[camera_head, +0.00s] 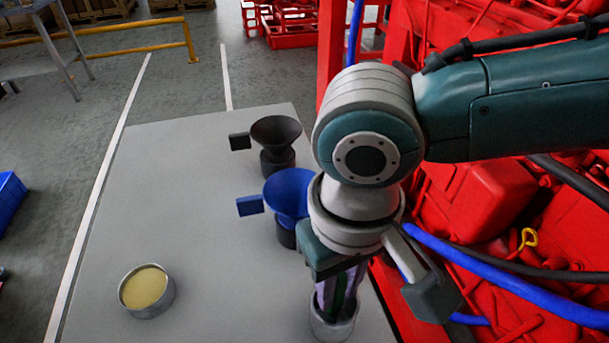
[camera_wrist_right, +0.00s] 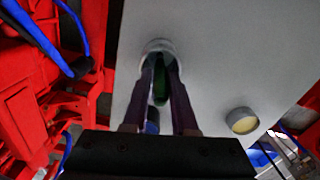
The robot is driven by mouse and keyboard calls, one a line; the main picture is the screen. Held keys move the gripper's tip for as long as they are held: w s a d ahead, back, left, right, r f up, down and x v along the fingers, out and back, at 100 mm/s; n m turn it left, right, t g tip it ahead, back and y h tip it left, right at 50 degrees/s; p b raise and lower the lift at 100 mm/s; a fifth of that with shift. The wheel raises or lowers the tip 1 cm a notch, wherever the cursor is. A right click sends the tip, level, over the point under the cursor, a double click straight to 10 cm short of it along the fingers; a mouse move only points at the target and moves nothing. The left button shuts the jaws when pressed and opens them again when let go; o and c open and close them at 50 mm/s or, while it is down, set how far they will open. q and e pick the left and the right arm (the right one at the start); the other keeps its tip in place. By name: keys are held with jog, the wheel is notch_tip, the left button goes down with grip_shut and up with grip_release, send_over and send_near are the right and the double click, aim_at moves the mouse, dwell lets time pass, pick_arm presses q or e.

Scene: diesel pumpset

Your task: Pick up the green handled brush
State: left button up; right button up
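The green handled brush (camera_wrist_right: 160,85) shows as a dark green handle rising from a small metal cup (camera_head: 333,322). The cup stands near the front edge of the grey table and also shows in the wrist view (camera_wrist_right: 158,48). My right gripper (camera_wrist_right: 161,75) points down over the cup, with one finger on each side of the green handle. In the head view, green (camera_head: 341,288) shows between the fingers. The fingers are apart, but I cannot tell whether they press on the handle. The brush's lower end is hidden in the cup. My left gripper is not in view.
A blue funnel (camera_head: 288,195) and a black funnel (camera_head: 276,133) stand behind the cup on the grey table (camera_head: 190,200). A round tin with yellow contents (camera_head: 146,290) sits at the front left. The red engine (camera_head: 500,215) with hoses borders the right. The table's left-middle is clear.

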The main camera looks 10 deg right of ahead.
grip_shut()
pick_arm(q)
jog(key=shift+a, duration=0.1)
